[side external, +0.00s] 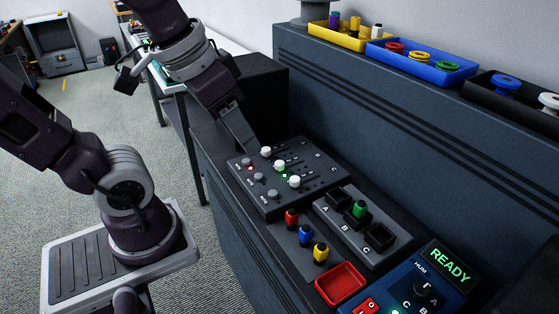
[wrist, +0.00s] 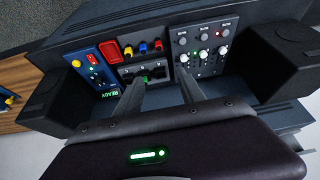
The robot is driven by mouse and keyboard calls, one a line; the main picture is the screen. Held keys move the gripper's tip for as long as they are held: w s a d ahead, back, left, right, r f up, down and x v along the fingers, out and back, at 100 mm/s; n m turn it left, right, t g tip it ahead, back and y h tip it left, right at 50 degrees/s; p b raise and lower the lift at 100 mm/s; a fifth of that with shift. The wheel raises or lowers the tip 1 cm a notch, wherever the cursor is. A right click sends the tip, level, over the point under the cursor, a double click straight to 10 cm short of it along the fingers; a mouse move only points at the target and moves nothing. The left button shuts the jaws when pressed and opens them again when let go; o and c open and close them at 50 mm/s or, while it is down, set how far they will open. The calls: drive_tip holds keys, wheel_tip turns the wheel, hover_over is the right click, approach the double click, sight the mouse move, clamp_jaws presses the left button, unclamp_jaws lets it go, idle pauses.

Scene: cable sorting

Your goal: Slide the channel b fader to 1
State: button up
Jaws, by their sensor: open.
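The dark fader panel (side external: 310,160) has three white-capped faders in a row, with mute buttons at one end. I take the middle fader (side external: 279,165) as channel b; its cap (wrist: 204,54) also shows in the wrist view. The scale marks are too small to read. My gripper (side external: 252,148) is over the panel's far-left edge in the side view, close to the farthest white cap (side external: 265,151). In the wrist view my gripper (wrist: 158,74) has its fingers spread with nothing between them. Whether a finger touches a cap cannot be told.
Beside the panel is a block with A, B, C sockets (side external: 354,224) and a green plug in B. Red, blue and yellow plugs (side external: 306,235), a red tray (side external: 340,284) and a READY panel (side external: 447,266) are nearer. Bins (side external: 421,63) stand on the back ledge.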

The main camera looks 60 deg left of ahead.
drive_tip(key=w+a+f+n+g, duration=0.1)
drive_tip(key=w+a+f, duration=0.15)
drive_tip(key=w, duration=0.25)
drive_tip(key=w+a+f+g, duration=0.1)
drive_tip(key=w+a, duration=0.2)
drive_tip(key=w, duration=0.2)
drive_tip(key=n+g, duration=0.1)
drive_tip(key=g, duration=0.2)
hover_over(280, 162)
drive_tip(key=f, duration=1.2)
drive_tip(key=shift+s+d+f, duration=0.2)
drive_tip(key=shift+d, duration=0.05)
wheel_tip(280, 162, down, 8)
drive_tip(key=shift+a+r, duration=0.1)
drive_tip(key=shift+a, duration=0.05)
clamp_jaws()
drive_tip(key=shift+w+r, duration=0.1)
drive_tip(key=shift+w, duration=0.05)
